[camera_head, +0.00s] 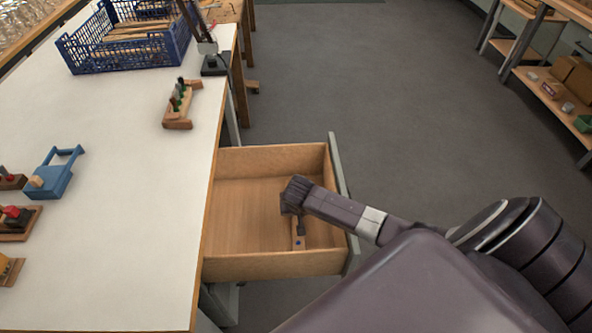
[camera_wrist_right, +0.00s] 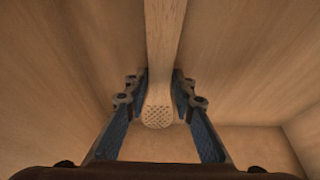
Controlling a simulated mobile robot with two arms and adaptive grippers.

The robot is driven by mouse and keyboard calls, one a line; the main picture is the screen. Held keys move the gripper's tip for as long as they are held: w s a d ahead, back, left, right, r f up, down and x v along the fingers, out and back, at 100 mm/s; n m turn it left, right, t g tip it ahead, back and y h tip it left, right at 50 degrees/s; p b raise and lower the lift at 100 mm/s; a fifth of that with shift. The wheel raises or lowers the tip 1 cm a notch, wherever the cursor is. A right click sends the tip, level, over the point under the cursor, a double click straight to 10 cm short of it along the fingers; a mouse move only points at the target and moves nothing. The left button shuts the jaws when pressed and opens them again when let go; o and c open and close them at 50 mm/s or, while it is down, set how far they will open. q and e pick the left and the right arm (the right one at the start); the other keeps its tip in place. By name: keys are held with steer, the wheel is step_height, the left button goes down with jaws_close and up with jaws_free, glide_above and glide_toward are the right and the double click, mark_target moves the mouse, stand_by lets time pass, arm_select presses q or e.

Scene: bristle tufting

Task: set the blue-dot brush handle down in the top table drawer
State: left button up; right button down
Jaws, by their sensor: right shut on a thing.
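The top table drawer (camera_head: 235,223) is pulled out from the white table's right edge, and its wooden inside is bare around my gripper. My right gripper (camera_head: 299,228) reaches down into the drawer near its front panel. It is shut on the brush handle (camera_head: 298,243), a pale wooden stick with a blue dot at its visible end. In the right wrist view, the handle (camera_wrist_right: 162,50) lies between the blue fingers (camera_wrist_right: 160,95), with its end face full of small holes. I cannot tell whether the handle touches the drawer floor. My left gripper is not in view.
The white table (camera_head: 110,200) carries a blue crate (camera_head: 125,55), a wooden rack with green items (camera_head: 180,103), a blue holder (camera_head: 52,180) and several small blocks at the left edge. Open grey floor (camera_head: 390,110) lies right of the drawer. Shelves (camera_head: 555,85) stand far right.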

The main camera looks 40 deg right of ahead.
steer(key=shift+f, duration=0.2)
steer(key=shift+f, duration=0.15)
steer(key=c, duration=1.6)
jaws_free()
steer(key=shift+a+r, duration=0.1)
steer(key=shift+r, duration=0.45)
steer(key=p+v, duration=0.2)
steer(key=v, duration=0.9)
steer(key=shift+s+r, duration=0.1)
steer(key=shift+r, duration=0.1)
